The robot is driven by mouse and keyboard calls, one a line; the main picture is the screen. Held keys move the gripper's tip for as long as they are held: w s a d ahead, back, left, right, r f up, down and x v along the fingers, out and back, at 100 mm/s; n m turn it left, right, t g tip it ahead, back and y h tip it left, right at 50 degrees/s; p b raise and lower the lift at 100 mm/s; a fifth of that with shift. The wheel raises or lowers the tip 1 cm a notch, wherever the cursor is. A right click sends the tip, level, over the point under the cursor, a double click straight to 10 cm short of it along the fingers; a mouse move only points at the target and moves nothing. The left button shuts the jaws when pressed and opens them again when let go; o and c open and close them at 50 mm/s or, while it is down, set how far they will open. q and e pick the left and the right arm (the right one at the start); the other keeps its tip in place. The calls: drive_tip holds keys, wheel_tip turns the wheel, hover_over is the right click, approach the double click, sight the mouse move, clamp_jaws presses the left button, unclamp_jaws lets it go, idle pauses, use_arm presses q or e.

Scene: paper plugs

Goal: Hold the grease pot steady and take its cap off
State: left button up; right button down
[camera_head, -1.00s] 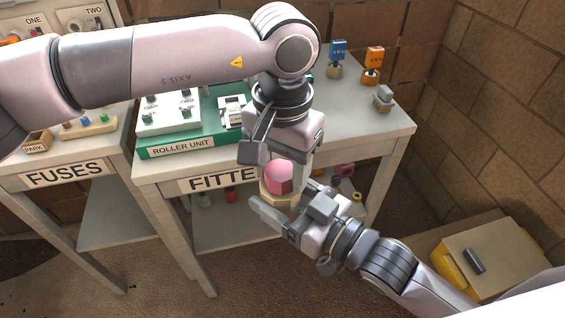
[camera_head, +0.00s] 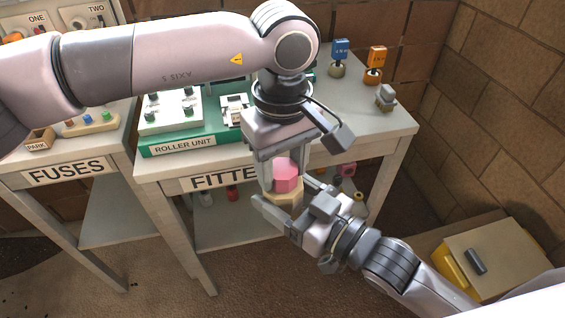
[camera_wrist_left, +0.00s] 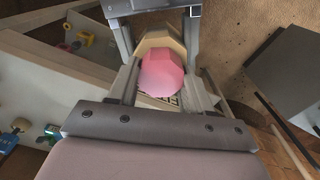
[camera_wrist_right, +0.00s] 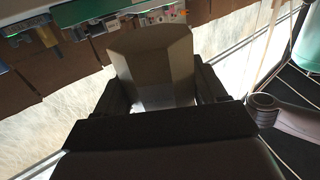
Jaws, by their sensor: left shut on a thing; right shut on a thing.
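The grease pot is a beige, many-sided body (camera_head: 284,199) held in the air in front of the FITTE... table. Its pink faceted cap (camera_head: 287,174) is on top, touching or very close to the body; I cannot tell if it is loosened. My left gripper (camera_head: 287,172) reaches down from above and is shut on the cap, which also shows between its fingers in the left wrist view (camera_wrist_left: 162,76). My right gripper (camera_head: 283,200) comes from the lower right and is shut on the pot body, which fills the middle of the right wrist view (camera_wrist_right: 153,66).
Behind stands the table (camera_head: 350,120) with a green roller unit (camera_head: 185,143), a blue tag (camera_head: 339,50) and an orange tag (camera_head: 376,57) on stands. A lower shelf holds small parts. A yellow-sided box (camera_head: 490,250) stands at lower right. The floor in front is clear.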

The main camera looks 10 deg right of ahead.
use_arm(q)
drive_tip(key=n, duration=0.6)
drive_tip(key=shift+s+d+r, duration=0.1)
drive_tip(key=shift+s+d, duration=0.05)
use_arm(e)
drive_tip(key=shift+s+a, duration=0.1)
drive_tip(key=shift+a, duration=0.1)
use_arm(q)
drive_tip(key=n, duration=1.2)
drive_tip(key=shift+a, duration=0.25)
drive_tip(key=n, duration=0.6)
drive_tip(key=shift+r+n, duration=0.1)
drive_tip(key=shift+n, duration=0.2)
drive_tip(key=n, duration=1.3)
drive_tip(key=shift+n, duration=0.3)
use_arm(e)
drive_tip(key=shift+d, duration=0.1)
use_arm(q)
drive_tip(key=n, duration=0.3)
drive_tip(key=shift+s+n, duration=0.1)
drive_tip(key=shift+n, duration=0.2)
drive_tip(key=shift+r, duration=0.15)
use_arm(e)
drive_tip(key=shift+d, duration=0.1)
